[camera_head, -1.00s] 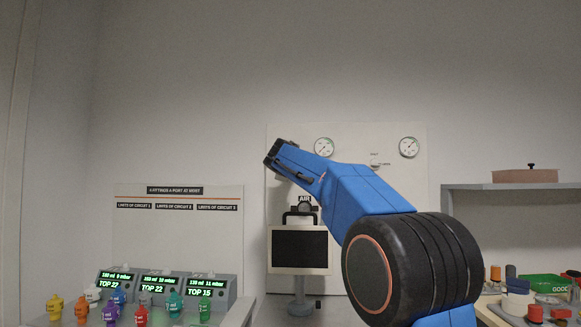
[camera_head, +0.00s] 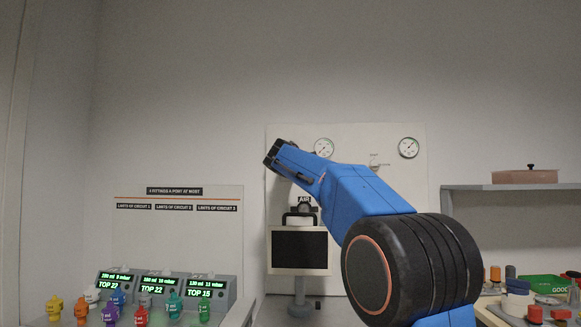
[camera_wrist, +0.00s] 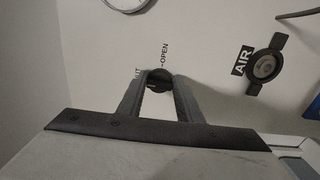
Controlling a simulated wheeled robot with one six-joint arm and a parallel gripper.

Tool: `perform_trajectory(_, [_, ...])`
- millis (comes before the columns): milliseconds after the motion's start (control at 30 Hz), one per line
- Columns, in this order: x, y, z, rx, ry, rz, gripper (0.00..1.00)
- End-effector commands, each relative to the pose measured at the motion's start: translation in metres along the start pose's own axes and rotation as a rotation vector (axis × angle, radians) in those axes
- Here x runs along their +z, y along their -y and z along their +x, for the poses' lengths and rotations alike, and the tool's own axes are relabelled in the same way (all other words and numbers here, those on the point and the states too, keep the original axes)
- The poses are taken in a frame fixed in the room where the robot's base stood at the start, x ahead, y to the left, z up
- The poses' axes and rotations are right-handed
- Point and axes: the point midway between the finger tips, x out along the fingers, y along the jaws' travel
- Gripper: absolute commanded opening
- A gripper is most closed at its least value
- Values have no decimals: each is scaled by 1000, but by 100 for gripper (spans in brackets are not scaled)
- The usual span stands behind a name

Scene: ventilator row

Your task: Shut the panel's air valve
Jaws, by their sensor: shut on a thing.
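The valve knob (camera_wrist: 160,83) is a small dark round knob on the pale panel (camera_head: 365,139). The word OPEN stands beside it, with part of another word at its left; the knob's pointing direction is unclear. My gripper (camera_wrist: 160,78) is shut on the knob, one finger on each side. In the head view, my gripper (camera_head: 277,154) is at the panel's upper left and hides the knob. A dark round fitting (camera_wrist: 264,66) with side lugs sits right of the knob, next to the AIR label (camera_wrist: 242,61).
Two gauges (camera_head: 323,147) (camera_head: 409,147) are on the panel. A screen (camera_head: 299,250) on a stand is below my gripper. Grey monitors (camera_head: 160,287) and several coloured fittings (camera_head: 140,315) are at left. A shelf (camera_head: 500,187) and a cluttered table are at right.

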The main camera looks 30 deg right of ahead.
Motion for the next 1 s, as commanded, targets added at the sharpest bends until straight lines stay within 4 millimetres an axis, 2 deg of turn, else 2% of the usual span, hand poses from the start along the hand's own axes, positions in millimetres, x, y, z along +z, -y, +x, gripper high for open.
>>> perform_trajectory(67, [-1, 2, 0, -2, 0, -1, 10])
perform_trajectory(100, [-1, 2, 0, -3, 0, 0, 42])
perform_trajectory(133, [-1, 2, 0, -2, 0, 0, 49])
perform_trajectory(567, [0, 0, -6, -1, -1, 0, 50])
perform_trajectory(767, [0, 0, -34, 0, -1, 0, 50])
perform_trajectory(1000, [0, 0, -79, 0, -2, 2, 50])
